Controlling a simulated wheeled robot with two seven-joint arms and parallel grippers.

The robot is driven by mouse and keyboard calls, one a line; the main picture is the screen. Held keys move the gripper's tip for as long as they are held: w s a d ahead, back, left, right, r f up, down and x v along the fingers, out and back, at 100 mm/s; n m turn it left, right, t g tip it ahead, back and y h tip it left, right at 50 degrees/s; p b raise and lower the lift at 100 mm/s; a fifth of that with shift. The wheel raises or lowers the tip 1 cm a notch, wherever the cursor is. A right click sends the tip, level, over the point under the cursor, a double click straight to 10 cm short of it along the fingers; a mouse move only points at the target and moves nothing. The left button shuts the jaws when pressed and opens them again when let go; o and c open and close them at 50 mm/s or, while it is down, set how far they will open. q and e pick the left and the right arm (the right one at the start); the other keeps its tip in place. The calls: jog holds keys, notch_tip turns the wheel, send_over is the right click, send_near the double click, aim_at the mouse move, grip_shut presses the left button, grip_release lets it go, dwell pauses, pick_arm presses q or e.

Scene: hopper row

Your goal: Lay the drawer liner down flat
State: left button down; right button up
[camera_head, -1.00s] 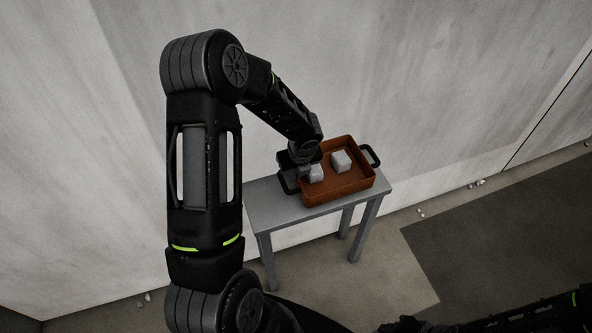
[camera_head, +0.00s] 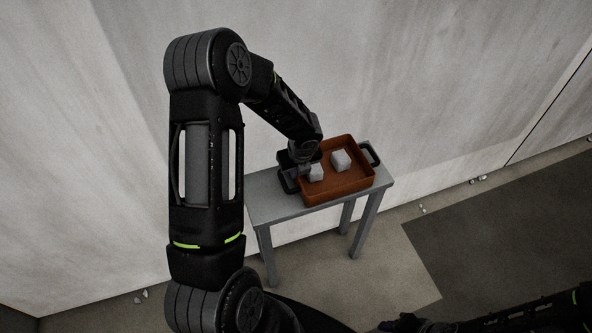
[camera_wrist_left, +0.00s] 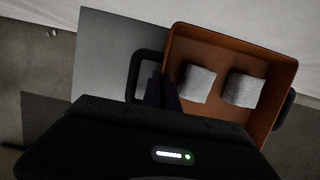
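No drawer liner shows in either view. An orange-brown tray (camera_head: 352,187) with dark handles sits on a small grey table (camera_head: 268,206). Two pale grey blocks lie inside it: a left block (camera_head: 316,173) and a right block (camera_head: 340,160). My left gripper (camera_head: 304,170) is at the tray's left end, by the left handle (camera_head: 288,183) and close to the left block. In the left wrist view its dark fingers (camera_wrist_left: 164,92) reach between the left handle (camera_wrist_left: 139,70) and the left block (camera_wrist_left: 198,84). Whether they hold anything is too dark to tell. My right arm shows at the lower right; its fingers cannot be made out.
A pale wall (camera_head: 420,80) stands close behind the table. The tabletop's left part is bare. Small pale bits of debris (camera_head: 480,179) lie on the floor along the wall. A darker floor patch (camera_head: 500,225) at the right is clear.

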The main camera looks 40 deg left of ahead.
pick_arm(q)
jog(key=shift+f+b, duration=0.35)
jog(key=shift+f, duration=0.1)
jog(key=shift+r, duration=0.1)
jog(key=c, duration=1.6)
grip_release()
jog(key=shift+o, duration=0.2)
jog(key=shift+r, duration=0.1)
jog(key=p+v, duration=0.1)
jog(key=v, duration=0.6)
jog(key=shift+d+r, duration=0.15)
jog(key=shift+r, duration=0.1)
